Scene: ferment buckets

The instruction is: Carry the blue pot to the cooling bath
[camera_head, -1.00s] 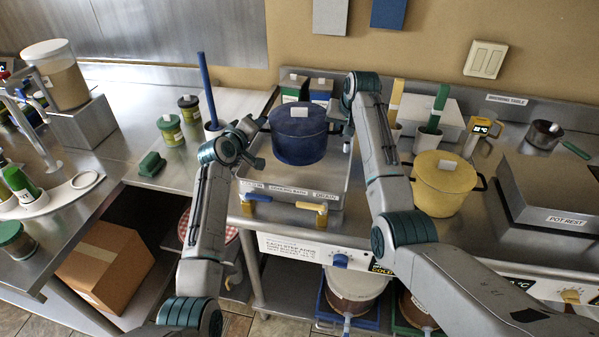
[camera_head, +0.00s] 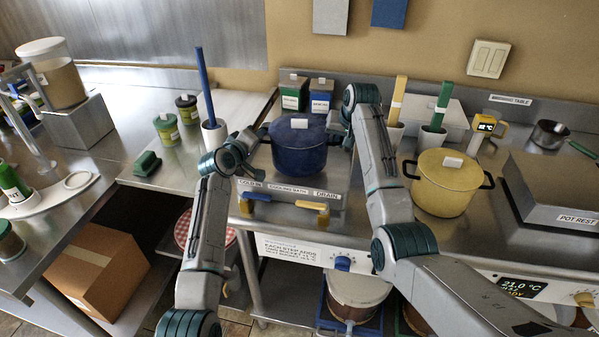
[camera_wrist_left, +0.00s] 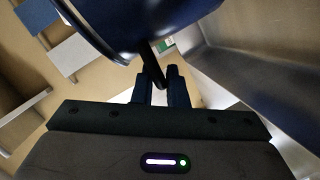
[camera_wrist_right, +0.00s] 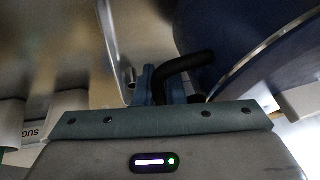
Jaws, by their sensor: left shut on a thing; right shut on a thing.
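The blue pot (camera_head: 298,158), lidded and upright, is at the cooling bath (camera_head: 243,186), inside its outline in the head view. I cannot tell whether its base touches the bath floor. My left gripper (camera_head: 258,138) is shut on the pot's left handle; the dark handle between the fingers also shows in the left wrist view (camera_wrist_left: 155,68). My right gripper (camera_head: 346,138) is shut on the right handle, a bent black bar in the right wrist view (camera_wrist_right: 188,63). The pot hides most of the bath's inside.
A yellow pot (camera_head: 443,187) stands close to the right of my right arm. A white holder with a blue stick (camera_head: 207,90) stands left of the bath. Green and blue boxes (camera_head: 294,94) stand behind it. Blue and yellow taps (camera_head: 313,207) project from its front.

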